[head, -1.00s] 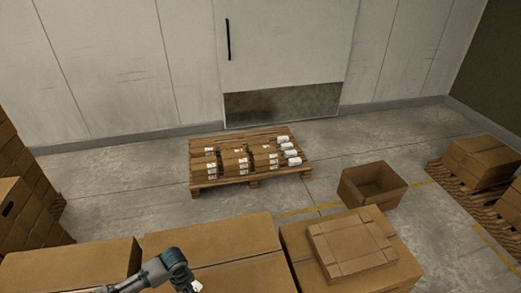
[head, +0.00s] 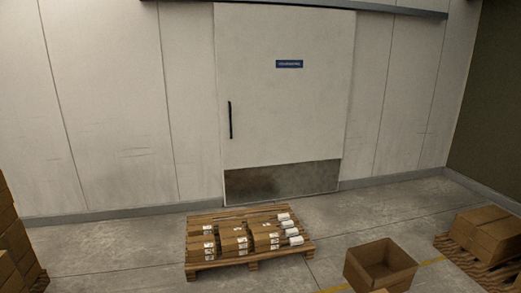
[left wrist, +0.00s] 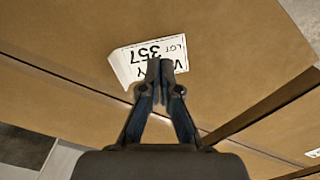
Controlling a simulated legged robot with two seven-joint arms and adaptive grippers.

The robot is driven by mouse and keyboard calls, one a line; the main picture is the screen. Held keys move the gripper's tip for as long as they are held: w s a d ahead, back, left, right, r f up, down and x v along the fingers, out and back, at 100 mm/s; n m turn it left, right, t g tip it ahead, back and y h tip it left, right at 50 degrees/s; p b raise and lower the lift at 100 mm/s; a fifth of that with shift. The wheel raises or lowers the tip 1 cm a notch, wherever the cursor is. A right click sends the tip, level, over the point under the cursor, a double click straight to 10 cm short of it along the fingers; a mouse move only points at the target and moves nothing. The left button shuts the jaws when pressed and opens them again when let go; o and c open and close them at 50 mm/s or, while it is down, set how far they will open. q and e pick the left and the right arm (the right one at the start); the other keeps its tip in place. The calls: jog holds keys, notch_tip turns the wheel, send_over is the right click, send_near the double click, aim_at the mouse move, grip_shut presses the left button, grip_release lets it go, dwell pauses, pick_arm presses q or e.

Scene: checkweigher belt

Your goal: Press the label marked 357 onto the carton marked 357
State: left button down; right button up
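The white label marked 357 (left wrist: 150,54) shows in the left wrist view, its print upside down and its left part bent. My left gripper (left wrist: 160,66) has its fingertips together on the label's lower edge. Behind the label is a plain brown carton face (left wrist: 235,40); I cannot tell whether the label touches it. No 357 mark on a carton is readable, so I cannot tell which carton carries that number. My right gripper is in neither view.
A wooden pallet (head: 252,265) with small labelled cartons (head: 233,240) and white items stands on the floor by a door (head: 285,110). An open empty carton (head: 380,268) is right of it. A stacked pallet (head: 490,235) stands far right, stacked cartons (head: 12,235) far left.

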pick_arm(q)
jog(key=shift+a, duration=0.15)
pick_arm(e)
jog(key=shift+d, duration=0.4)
pick_arm(q)
jog(key=shift+a+f, duration=0.1)
jog(key=shift+a, duration=0.1)
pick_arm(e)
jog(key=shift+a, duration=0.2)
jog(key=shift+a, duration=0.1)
pick_arm(q)
jog(key=shift+d+f, duration=0.15)
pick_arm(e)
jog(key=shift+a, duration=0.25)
pick_arm(q)
jog(key=shift+f, duration=0.8)
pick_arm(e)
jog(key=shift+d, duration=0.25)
pick_arm(q)
jog(key=shift+r, duration=0.1)
notch_tip(320, 180, up, 7)
jog(key=p, duration=0.9)
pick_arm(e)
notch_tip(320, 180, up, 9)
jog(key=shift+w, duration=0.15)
